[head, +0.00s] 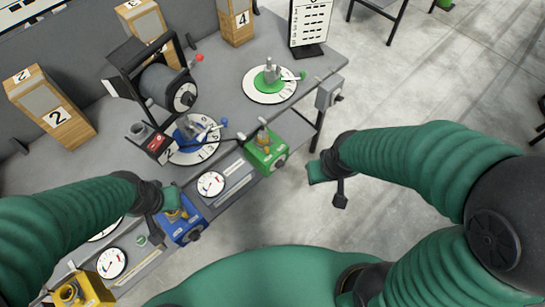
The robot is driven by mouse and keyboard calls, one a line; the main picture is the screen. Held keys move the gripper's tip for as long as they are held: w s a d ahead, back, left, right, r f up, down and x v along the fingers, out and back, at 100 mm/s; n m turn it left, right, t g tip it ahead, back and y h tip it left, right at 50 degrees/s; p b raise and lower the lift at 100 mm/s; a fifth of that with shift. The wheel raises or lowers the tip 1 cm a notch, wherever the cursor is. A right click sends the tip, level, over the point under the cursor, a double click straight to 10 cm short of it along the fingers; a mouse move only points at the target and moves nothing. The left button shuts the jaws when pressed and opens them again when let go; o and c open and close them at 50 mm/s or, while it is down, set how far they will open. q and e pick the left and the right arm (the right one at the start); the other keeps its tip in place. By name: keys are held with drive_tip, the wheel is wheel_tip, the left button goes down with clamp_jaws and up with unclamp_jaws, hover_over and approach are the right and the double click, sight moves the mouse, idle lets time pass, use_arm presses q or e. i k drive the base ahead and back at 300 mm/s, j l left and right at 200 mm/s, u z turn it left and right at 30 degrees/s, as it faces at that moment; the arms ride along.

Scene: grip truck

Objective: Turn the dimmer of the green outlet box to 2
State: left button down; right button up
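The green outlet box (265,150) sits at the table's front edge, right of centre, with a brass-coloured socket part on top. Its dark dimmer knob (280,163) is on the face toward me; its setting is too small to read. My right gripper (328,184) hangs over the floor to the right of the box, apart from it. Its finger gap is not clear. My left gripper (163,202) is at the left side of the blue outlet box (183,222); I cannot tell whether it touches the box or how far it is open.
A yellow outlet box (82,289) is at the lower left. A white gauge (210,185) lies between the blue and green boxes. Numbered dials (262,96), a black-framed drum device (165,88) and wooden numbered blocks (58,117) stand farther back.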

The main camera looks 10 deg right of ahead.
sight(280, 164)
drive_tip(key=l+z, duration=0.35)
drive_tip(key=i+l+z, duration=0.1)
drive_tip(key=z, duration=0.25)
